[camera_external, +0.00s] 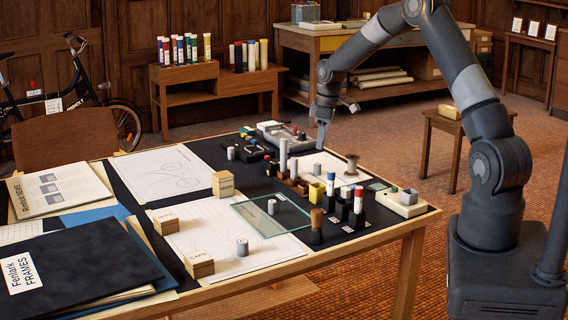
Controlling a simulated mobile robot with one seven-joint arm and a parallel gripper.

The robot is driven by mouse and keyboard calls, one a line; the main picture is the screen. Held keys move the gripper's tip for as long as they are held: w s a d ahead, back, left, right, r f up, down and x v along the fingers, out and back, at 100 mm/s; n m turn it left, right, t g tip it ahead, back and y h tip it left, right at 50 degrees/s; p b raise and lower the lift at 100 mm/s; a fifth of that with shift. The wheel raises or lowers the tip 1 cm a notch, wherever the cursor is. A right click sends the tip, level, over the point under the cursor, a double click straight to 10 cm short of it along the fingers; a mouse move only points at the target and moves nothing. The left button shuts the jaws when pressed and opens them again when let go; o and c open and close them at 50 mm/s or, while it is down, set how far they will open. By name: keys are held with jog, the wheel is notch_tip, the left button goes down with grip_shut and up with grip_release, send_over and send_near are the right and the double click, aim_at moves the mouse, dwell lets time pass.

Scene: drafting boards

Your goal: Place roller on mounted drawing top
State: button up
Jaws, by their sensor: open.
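I cannot tell for sure which thing is the roller. Small grey cylinders stand on the table: one on the drawing sheet (242,247), one on the glass pane (271,206), one near the back (230,153). A brown spool-shaped piece (352,165) stands on a white sheet at the right. The mounted drawing may be the white sheet (205,240) partly under the greenish glass pane (290,222). My gripper (321,146) is open and points down above the back right of the table, left of the spool-shaped piece. Its fingers are small and look empty.
Pens, a brush (316,228), a yellow cup (330,184) and dark holders crowd the right side. A dark folder (75,262) covers the near left. The left white sheet (160,172) is mostly clear.

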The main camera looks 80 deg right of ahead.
jog(key=shift+s+r, duration=0.15)
jog(key=shift+r, duration=1.45)
jog(key=s+a+r+t+h, duration=0.1)
jog(key=a+r, duration=0.8)
jog(key=a, duration=0.3)
jog(key=s+a+r, duration=0.2)
jog(key=a+r, duration=0.7)
jog(key=a, duration=0.4)
jog(key=s+a+r+t+y, duration=0.1)
jog(key=s+a+r+t, duration=0.2)
jog(key=s+a, duration=1.5)
jog(key=shift+s+a+r+m, duration=0.35)
jog(key=shift+s+r, duration=0.1)
jog(key=shift+s, duration=0.65)
